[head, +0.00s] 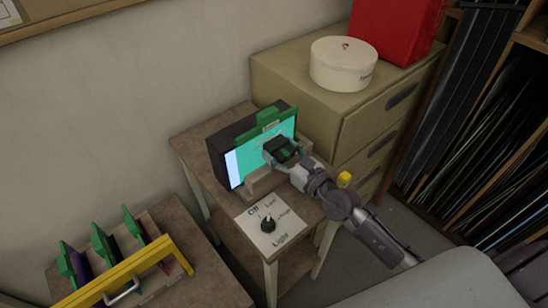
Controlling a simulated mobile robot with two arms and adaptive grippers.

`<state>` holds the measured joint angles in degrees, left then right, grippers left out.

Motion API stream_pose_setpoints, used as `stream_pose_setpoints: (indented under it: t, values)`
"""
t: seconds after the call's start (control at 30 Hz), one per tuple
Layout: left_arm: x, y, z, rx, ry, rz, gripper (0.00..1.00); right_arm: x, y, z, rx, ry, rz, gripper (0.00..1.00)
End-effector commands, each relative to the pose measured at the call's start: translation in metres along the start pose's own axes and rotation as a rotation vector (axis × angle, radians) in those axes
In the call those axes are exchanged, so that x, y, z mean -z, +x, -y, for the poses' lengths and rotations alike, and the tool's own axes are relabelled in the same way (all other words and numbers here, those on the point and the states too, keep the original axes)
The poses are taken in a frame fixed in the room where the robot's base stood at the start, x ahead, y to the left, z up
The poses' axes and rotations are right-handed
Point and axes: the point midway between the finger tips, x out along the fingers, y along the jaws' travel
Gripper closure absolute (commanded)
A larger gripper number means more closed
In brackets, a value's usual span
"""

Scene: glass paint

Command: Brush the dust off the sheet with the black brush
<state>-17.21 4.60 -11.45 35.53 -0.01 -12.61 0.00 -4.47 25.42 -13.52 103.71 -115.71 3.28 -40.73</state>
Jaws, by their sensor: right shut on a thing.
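The sheet (250,147) stands upright as a bright cyan pane with a paler strip at its left edge. It has a green holder along its top and rests against a dark box on a small wooden table. My right gripper (283,153) comes in from the lower right and is shut on the black brush (281,147), a dark block with some green on it. The brush is in front of the sheet's right part; I cannot tell whether it touches. No dust can be made out at this size. My left gripper is not in view.
A panel with a black knob (267,225) lies at the table's front. A rack with several green-topped panes and a yellow bar (130,272) stands at lower left. A beige cabinet (300,85) bearing a round white box (343,65) and a red box (395,28) is behind.

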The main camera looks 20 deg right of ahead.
Motion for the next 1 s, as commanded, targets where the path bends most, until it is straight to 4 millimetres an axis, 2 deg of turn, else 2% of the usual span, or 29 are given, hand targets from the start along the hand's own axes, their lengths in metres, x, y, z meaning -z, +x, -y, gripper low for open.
stream_pose_setpoints:
  t: [0.33, 0.7, 1.0]
  values:
    - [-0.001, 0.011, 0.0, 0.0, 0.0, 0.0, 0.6, 0.001, 0.001, 0.017, 0.0, -0.003, 0.001, 0.74]
    - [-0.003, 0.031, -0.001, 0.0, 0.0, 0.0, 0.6, 0.001, 0.002, 0.047, 0.001, -0.002, 0.002, 0.74]
    - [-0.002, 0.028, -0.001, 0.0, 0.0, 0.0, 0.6, -0.002, 0.0, 0.048, 0.0, 0.0, 0.001, 0.74]
